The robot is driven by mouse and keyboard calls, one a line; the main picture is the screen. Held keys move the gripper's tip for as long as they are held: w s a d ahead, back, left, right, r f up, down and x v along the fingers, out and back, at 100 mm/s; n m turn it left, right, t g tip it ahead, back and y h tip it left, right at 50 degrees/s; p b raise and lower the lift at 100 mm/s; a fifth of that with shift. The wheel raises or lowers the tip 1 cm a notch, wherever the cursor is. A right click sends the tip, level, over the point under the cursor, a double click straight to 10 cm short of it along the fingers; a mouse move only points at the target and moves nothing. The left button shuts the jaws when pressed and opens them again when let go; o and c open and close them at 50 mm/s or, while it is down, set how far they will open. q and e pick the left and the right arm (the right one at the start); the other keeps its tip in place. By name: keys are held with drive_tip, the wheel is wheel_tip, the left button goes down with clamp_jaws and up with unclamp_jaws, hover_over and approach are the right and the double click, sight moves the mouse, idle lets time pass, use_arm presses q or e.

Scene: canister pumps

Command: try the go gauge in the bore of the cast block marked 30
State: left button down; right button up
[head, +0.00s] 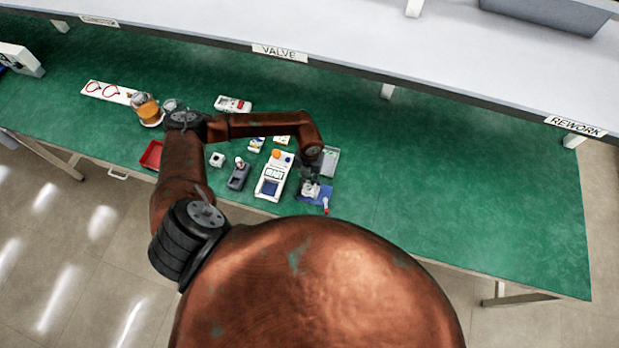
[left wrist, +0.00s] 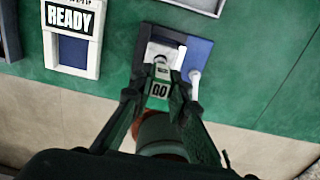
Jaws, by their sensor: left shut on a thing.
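The block also shows in the head view (head: 310,190), partly behind the gripper. I cannot read a 30 on it, and its bore is hidden. I cannot tell whether the gauge touches the block. My right gripper is not in view.
A white device (head: 271,178) reading READY stands left of the mat. The green table is clear on the right.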

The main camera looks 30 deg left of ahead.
use_arm(q)
drive_tip(key=shift+f+b, duration=0.6)
drive_tip(key=shift+f, duration=0.15)
drive_tip(key=shift+f+b, duration=0.45)
drive_tip(key=shift+f, duration=0.2)
idle(0.7)
drive_tip(key=shift+r, duration=0.15)
drive_tip(key=shift+r+p, duration=0.95)
drive_tip(key=shift+r, duration=0.3)
drive_tip(key=shift+r+p, duration=1.7)
drive_tip(key=shift+r, duration=0.8)
